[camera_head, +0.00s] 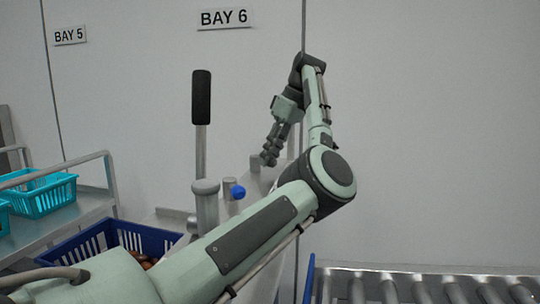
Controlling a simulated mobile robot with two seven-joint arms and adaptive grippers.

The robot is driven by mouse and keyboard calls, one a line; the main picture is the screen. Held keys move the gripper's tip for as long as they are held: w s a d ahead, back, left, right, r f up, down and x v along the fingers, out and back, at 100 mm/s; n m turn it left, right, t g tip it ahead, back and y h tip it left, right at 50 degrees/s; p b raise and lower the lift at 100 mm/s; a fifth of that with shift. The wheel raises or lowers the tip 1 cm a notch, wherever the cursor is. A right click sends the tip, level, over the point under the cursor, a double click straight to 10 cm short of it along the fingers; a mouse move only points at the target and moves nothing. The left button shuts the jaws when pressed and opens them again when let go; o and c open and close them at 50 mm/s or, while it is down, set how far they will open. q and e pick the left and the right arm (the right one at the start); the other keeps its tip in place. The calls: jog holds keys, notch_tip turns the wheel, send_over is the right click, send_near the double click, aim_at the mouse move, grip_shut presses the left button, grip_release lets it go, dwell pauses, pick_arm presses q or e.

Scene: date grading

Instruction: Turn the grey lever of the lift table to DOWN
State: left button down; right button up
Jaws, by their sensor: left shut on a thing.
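My left gripper (270,158) points down at the middle of the view, with its dark fingers shut at the far post of the lift table's controls. A short grey post (255,163) shows just left of the fingertips. I take it as the base of the grey lever. The lever's handle is hidden by the fingers, so its exact setting cannot be told. No DOWN mark can be read. My right gripper is not in view.
A tall lever with a black grip (201,97) stands upright on a nearer grey post (206,188). A blue knob (238,192) sits between. A blue crate (92,241) holds brown dates. Teal baskets (45,196) stand on a cart at left. A roller conveyor (415,286) is at lower right.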

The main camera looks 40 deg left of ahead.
pick_arm(q)
jog(key=c, duration=1.3)
grip_release()
jog(key=shift+v, duration=3.75)
